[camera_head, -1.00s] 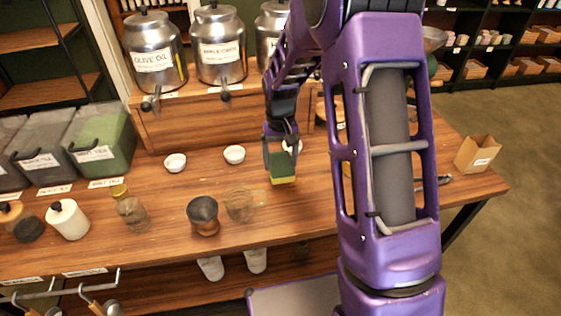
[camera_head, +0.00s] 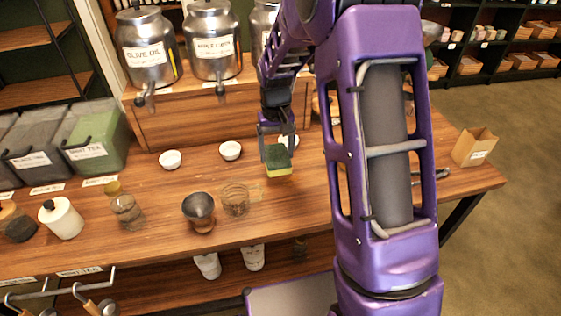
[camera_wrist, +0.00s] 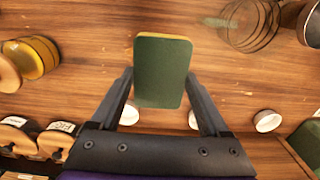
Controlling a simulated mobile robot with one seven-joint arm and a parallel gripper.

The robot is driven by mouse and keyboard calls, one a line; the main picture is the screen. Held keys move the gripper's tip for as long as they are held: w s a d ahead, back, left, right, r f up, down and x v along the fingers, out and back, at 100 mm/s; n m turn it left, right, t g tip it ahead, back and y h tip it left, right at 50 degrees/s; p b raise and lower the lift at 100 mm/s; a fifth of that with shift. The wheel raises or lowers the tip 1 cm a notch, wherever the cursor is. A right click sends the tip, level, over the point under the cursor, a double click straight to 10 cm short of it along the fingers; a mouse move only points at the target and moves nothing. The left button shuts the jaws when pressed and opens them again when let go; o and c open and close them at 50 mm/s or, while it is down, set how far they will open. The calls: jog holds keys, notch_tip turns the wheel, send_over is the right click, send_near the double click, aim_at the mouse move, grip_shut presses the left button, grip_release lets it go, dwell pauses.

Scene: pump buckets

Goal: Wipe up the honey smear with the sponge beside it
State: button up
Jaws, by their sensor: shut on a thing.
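My gripper (camera_wrist: 160,78) is shut on the sponge (camera_wrist: 162,62), with one finger at each side edge. The sponge is a block with a dark green face and a yellow layer. I cannot clearly make out the honey smear; small orange-brown specks (camera_wrist: 246,93) show on the wood right of the sponge in the wrist view.
A clear glass (camera_head: 236,201) and a dark bowl-topped vessel (camera_head: 199,212) stand nearer the front edge. White bowls (camera_head: 230,151) sit behind, before the wooden stand (camera_head: 190,120) with metal dispensers. A paper bag (camera_head: 474,146) stands at the right end. My arm hides the table's right middle.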

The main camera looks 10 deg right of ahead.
jog(key=shift+f+b, duration=0.25)
jog(key=shift+b, duration=0.1)
